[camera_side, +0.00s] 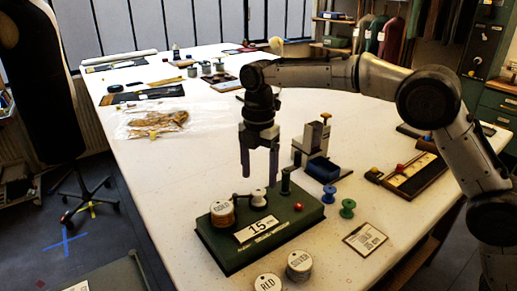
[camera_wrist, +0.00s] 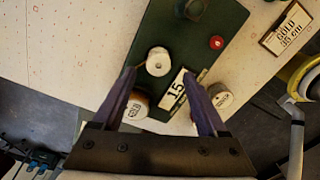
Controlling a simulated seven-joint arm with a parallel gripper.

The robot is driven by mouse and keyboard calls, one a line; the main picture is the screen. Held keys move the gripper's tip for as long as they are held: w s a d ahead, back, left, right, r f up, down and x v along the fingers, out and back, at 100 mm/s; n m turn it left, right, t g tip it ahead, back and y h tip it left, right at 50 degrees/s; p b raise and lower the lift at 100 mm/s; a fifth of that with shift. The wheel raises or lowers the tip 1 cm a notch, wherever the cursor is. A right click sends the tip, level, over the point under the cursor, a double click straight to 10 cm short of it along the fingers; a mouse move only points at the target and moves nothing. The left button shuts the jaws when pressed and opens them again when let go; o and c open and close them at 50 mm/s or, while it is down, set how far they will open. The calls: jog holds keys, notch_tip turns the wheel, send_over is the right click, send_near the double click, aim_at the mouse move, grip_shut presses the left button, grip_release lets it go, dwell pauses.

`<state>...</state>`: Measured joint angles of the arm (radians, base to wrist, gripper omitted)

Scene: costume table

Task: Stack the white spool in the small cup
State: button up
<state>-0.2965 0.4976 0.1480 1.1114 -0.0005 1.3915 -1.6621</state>
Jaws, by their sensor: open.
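My gripper (camera_side: 259,170) is open and empty, fingers pointing down, a little above the white spool (camera_side: 258,197). The spool stands on the green base (camera_side: 222,252), between the gold-labelled spool (camera_side: 222,213) and a dark upright post or cup (camera_side: 285,181). In the wrist view, the white spool (camera_wrist: 158,61) shows near the gap between my fingertips (camera_wrist: 159,74). A dark round piece (camera_wrist: 194,8) is at that view's top edge. I cannot tell for sure which piece is the small cup.
A red button (camera_side: 298,207) and a "15" label (camera_side: 257,228) are on the base. Blue (camera_side: 329,194) and green (camera_side: 347,208) spools stand to the right. Silver (camera_side: 299,265) and red-labelled (camera_side: 267,284) spools stand in front. A metal device (camera_side: 314,140) stands behind.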

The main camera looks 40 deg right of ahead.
aim_at(259, 190)
notch_tip(259, 190, up, 7)
jog(key=s+d+r+m+t, duration=0.1)
jog(key=s+d+r+m, duration=0.2)
jog(key=s+d+m, duration=0.3)
jog(key=s+d+r+m+t, duration=0.2)
jog(key=s+d+m, duration=0.25)
jog(key=s, duration=0.45)
jog(key=s+d+f+m+t, duration=0.1)
jog(key=s+d+f+m, duration=0.1)
jog(key=s+f+m, duration=0.2)
jog(key=s+d+f+m+t, duration=0.1)
jog(key=s+f+m, duration=0.4)
jog(key=s, duration=0.8)
jog(key=d+m, duration=0.1)
jog(key=m, duration=0.2)
jog(key=shift+s+d+f+t, duration=0.2)
jog(key=shift+s+f+t, duration=0.05)
jog(key=shift+t, duration=0.05)
